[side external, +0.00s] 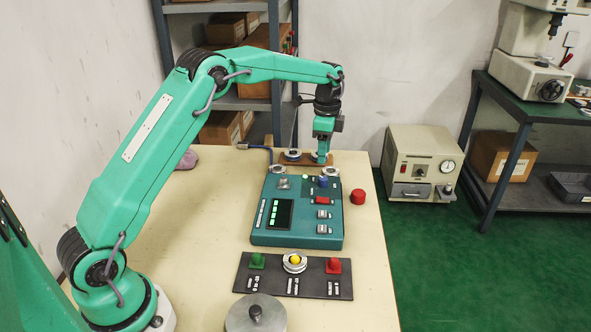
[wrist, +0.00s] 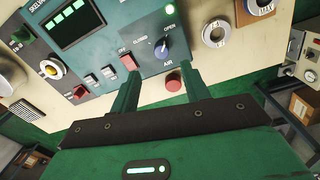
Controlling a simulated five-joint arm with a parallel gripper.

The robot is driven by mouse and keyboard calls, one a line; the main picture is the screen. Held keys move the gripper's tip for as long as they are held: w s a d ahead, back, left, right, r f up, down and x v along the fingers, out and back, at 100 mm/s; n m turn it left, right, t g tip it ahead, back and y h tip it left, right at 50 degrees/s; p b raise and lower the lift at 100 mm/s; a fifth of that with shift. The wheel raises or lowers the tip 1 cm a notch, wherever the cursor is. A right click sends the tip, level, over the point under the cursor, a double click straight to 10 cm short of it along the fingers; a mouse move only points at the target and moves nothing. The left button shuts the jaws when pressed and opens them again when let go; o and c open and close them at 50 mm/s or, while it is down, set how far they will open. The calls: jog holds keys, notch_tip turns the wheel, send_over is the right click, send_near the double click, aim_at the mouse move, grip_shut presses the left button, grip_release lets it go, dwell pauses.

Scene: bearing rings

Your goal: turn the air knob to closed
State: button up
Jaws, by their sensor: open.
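The blue air knob (wrist: 163,50) sits on the teal control box (wrist: 115,20), with "CLOSED" printed to its left, "OPEN" above it and "AIR" below. Its light mark seems to point toward "OPEN", but it is small. In the side view the knob (side external: 323,182) is near the box's far right corner. My gripper (wrist: 159,68) is open and empty. Its two fingers show below and to either side of the knob in the wrist view, apart from it. In the side view my gripper (side external: 321,158) hangs above and beyond the knob, pointing down.
A red switch (wrist: 126,61) lies close to the left finger, and a red round button (wrist: 173,84) stands beside the box. A dark strip (side external: 312,283) with coloured knobs lies in front.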

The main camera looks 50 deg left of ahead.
aim_at(323, 178)
jog(key=shift+w+a+f, duration=0.1)
jog(key=shift+w+f, duration=0.1)
jog(key=shift+f, duration=0.1)
jog(key=shift+s+f, duration=0.15)
jog(key=shift+f, duration=3.75)
jog(key=c, duration=1)
